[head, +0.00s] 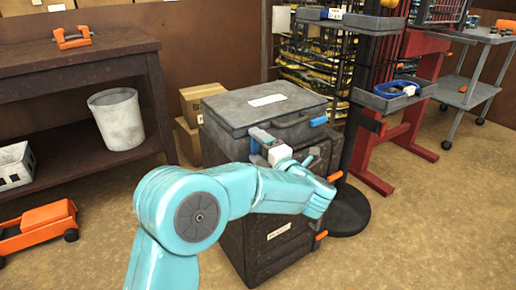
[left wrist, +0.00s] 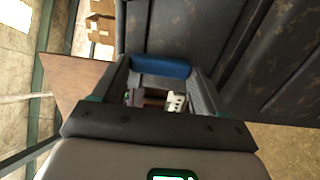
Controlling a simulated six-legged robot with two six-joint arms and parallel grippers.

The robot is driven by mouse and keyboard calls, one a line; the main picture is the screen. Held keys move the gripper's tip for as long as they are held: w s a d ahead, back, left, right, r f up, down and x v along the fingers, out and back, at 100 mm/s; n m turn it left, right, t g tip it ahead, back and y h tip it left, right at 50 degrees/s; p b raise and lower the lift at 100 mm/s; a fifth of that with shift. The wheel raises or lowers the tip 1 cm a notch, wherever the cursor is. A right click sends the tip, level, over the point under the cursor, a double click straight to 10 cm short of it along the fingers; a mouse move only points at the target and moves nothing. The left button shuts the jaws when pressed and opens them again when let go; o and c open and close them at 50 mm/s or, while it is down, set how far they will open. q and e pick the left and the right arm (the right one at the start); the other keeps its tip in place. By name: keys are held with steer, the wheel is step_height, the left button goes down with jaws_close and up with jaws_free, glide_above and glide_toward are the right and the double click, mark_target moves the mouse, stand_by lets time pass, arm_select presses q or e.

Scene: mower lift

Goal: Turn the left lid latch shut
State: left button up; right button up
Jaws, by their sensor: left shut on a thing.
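The dark grey chest (head: 222,160) stands on the floor with its lid (head: 235,108) lying down on top. The left lid latch (head: 254,146) is a blue piece on the front of the chest near the lid's edge. My left gripper (head: 261,141) is at that latch, with its fingers shut on it. In the left wrist view the blue latch (left wrist: 162,67) lies between my fingertips. The fingers partly hide the latch, so its exact turn is hard to tell. A second blue latch (head: 319,121) is at the lid's right corner. My right gripper is not in view.
A dark workbench (head: 80,57) with a grey bin (head: 117,118) is at the left. Cardboard boxes (head: 190,140) stand behind the chest. A black stand (head: 348,212) is close on its right. Orange handles (head: 335,176) stick out from the chest's right side.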

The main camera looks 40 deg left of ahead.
arm_select(q)
steer(key=shift+d+f, duration=0.1)
stand_by(0.4)
steer(key=o, duration=1.1)
steer(key=shift+c, duration=0.2)
steer(key=p+v, duration=0.4)
steer(key=v, duration=1.2)
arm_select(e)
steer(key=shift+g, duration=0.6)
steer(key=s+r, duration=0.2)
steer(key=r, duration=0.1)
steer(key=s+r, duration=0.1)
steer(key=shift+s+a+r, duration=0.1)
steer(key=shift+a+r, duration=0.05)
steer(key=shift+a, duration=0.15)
arm_select(q)
steer(key=shift+s+d, duration=0.1)
